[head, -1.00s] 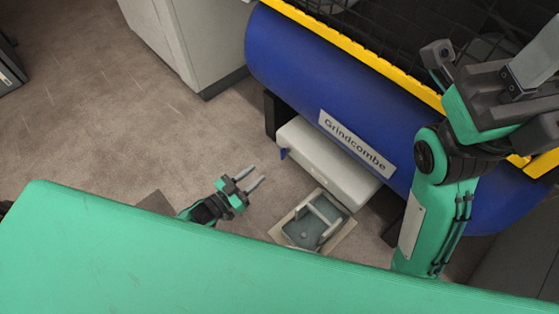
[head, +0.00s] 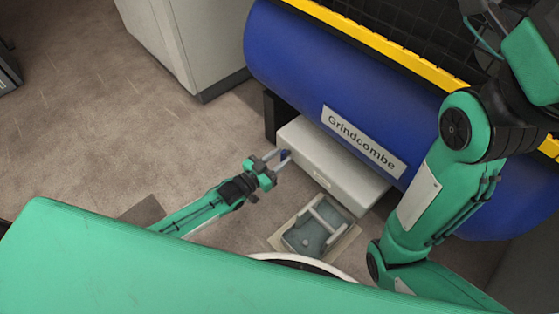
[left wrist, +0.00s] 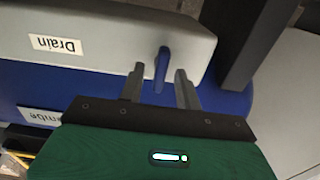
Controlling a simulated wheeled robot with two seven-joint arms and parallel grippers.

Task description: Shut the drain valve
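The drain valve's blue lever (left wrist: 162,68) sticks out from a pale grey box under the blue drum. In the head view only a small piece of the lever (head: 286,154) shows at the box's left end. My left gripper (head: 277,158) is at that end of the box. In the left wrist view its two fingers (left wrist: 160,86) are open, one on each side of the lever, with a gap showing on both sides. A "Drain" label (left wrist: 57,45) reads upside down on the box there. My right arm fills the right of the head view; its fingertips are not seen.
The grey box (head: 325,172) sits below the blue drum (head: 300,70) marked Grindcombe. A shallow drain basin (head: 318,227) is in the floor in front. A dark support post (left wrist: 258,40) stands close beside the lever. A grey cabinet (head: 190,40) stands behind; floor to the left is clear.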

